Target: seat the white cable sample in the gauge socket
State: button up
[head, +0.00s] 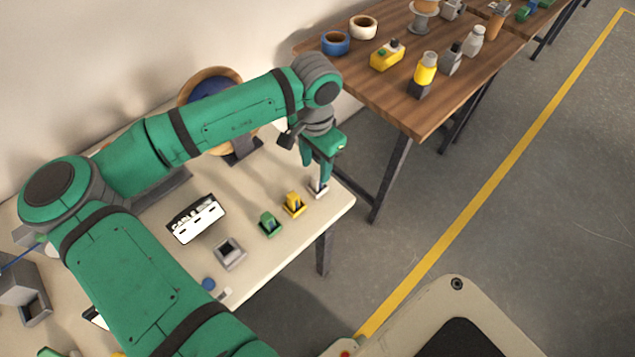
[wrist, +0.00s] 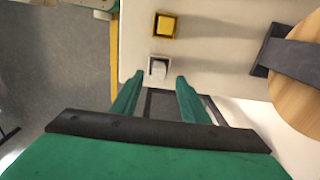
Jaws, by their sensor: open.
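The white cable sample (head: 319,191) stands in a small holder at the right end of a row on the pale table. It also shows in the wrist view (wrist: 158,68), just ahead of the fingertips. My gripper (head: 316,174) points down over it with its green fingers apart. In the wrist view, the fingers (wrist: 159,77) lie to either side of the white sample, and nothing is held. I cannot tell how far down the fingers reach around it. A grey square socket (head: 229,253) with an open top sits near the table's front edge and looks like the gauge socket.
A yellow sample (head: 294,205) and a green sample (head: 270,224) stand between the white one and the socket. A round wooden reel (wrist: 299,75) is behind. A wooden table (head: 400,90) with bottles and tape stands at the back right.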

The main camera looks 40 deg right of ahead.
aim_at(317, 176)
jog(key=shift+f, duration=2.9)
jog(key=shift+s, duration=0.1)
jog(key=shift+c, duration=0.5)
grip_shut()
